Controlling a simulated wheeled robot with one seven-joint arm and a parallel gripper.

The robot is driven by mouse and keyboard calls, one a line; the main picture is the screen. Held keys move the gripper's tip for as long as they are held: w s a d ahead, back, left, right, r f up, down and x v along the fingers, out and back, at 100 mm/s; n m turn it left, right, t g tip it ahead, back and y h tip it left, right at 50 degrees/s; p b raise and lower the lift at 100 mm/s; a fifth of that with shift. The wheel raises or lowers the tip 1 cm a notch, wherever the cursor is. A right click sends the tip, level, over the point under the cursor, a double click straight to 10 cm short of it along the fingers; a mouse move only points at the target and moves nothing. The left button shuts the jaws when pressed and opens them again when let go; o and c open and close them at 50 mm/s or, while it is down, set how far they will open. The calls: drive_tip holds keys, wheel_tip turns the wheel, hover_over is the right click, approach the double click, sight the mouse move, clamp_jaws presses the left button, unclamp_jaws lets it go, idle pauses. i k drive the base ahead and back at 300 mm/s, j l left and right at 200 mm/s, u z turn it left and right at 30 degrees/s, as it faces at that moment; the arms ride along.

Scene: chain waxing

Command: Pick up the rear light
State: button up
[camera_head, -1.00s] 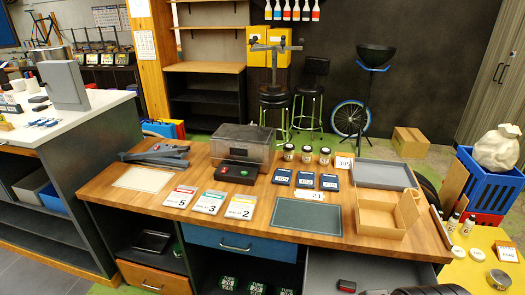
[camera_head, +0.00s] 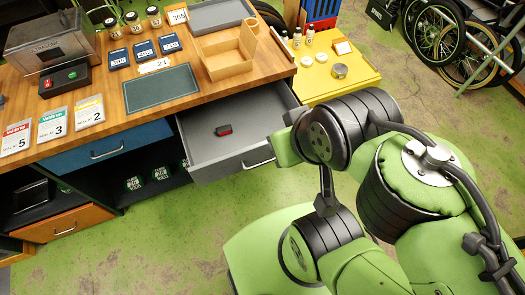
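A small red and black object (camera_head: 223,130), which looks like the rear light, lies in the open grey drawer (camera_head: 205,158) under the right part of the workbench. It lies apart from the drawer walls, with clear floor around it. My green and black arm fills the right of the view, and part of it is close to the drawer's right front corner. I cannot make out my gripper's fingers.
The wooden workbench (camera_head: 108,92) carries a metal box (camera_head: 48,42), several cards, a dark mat (camera_head: 160,88) and a wooden tray (camera_head: 226,54). A yellow table (camera_head: 330,62) stands right of it. A blue drawer (camera_head: 105,148) is shut. The green floor in front is clear.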

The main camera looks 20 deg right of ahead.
sight(222, 130)
drive_tip(key=i+j, duration=0.1)
drive_tip(key=j, duration=0.3)
drive_tip(key=i+j, duration=0.15)
drive_tip(key=j, duration=0.2)
drive_tip(key=i+j, duration=0.1)
drive_tip(key=j, duration=0.3)
drive_tip(key=i+j+z, duration=0.1)
drive_tip(key=j, duration=0.25)
drive_tip(key=i+j, duration=0.5)
drive_tip(key=i, duration=0.15)
drive_tip(key=l+z, duration=0.05)
